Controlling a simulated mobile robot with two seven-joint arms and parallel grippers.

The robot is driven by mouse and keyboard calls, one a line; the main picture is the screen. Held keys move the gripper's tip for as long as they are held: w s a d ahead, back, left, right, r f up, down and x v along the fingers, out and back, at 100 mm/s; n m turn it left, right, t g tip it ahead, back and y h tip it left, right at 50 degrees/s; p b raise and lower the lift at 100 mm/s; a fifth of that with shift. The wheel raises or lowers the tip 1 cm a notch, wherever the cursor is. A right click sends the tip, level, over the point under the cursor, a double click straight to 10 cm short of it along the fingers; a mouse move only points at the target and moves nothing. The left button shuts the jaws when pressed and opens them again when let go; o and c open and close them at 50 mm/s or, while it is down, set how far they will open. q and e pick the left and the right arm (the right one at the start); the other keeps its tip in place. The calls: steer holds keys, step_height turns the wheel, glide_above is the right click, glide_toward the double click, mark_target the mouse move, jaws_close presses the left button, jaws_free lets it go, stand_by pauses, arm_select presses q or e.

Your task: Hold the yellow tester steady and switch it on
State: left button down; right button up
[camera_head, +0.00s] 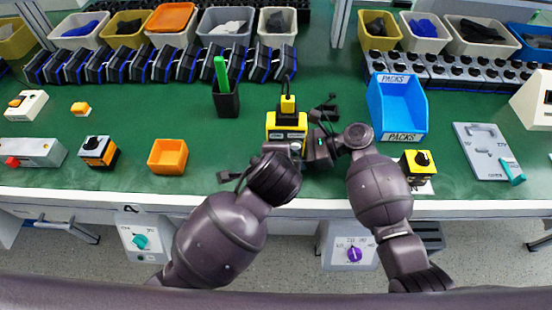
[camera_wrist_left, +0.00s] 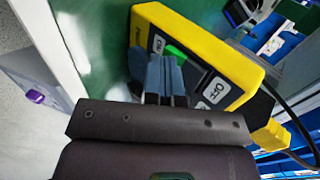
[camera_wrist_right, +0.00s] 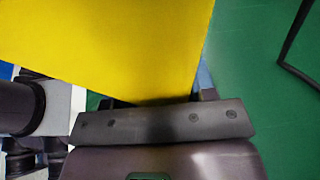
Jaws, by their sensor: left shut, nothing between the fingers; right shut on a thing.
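The yellow tester (camera_head: 287,119) stands on the green bench, with a yellow plug and dark cable at its top. In the left wrist view the tester (camera_wrist_left: 195,32) shows a dark face with an "OFF" label, another white label and a green part between them. My left gripper (camera_wrist_left: 165,75) is shut and empty, its fingertips at the tester's face by the green part; I cannot tell whether they touch. They cover part of the switch. My right gripper (camera_head: 312,148) is shut on the tester's side; the tester's yellow wall (camera_wrist_right: 130,45) fills much of the right wrist view.
A black holder (camera_head: 227,101) with a green item stands left of the tester. A blue packs bin (camera_head: 398,105) stands to the right, with a small yellow switch box (camera_head: 418,162) in front. An orange bin (camera_head: 168,156) is at left. Dark cables lie beside my right gripper.

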arm_select(q)
steer(key=shift+w+f+t, duration=0.1)
steer(key=shift+f+t, duration=0.05)
steer(key=shift+t, duration=0.15)
steer(key=shift+r, duration=0.2)
steer(key=shift+r, duration=0.75)
steer(key=s+f+v, duration=0.1)
steer(key=v, duration=1.2)
steer(key=shift+s, duration=0.1)
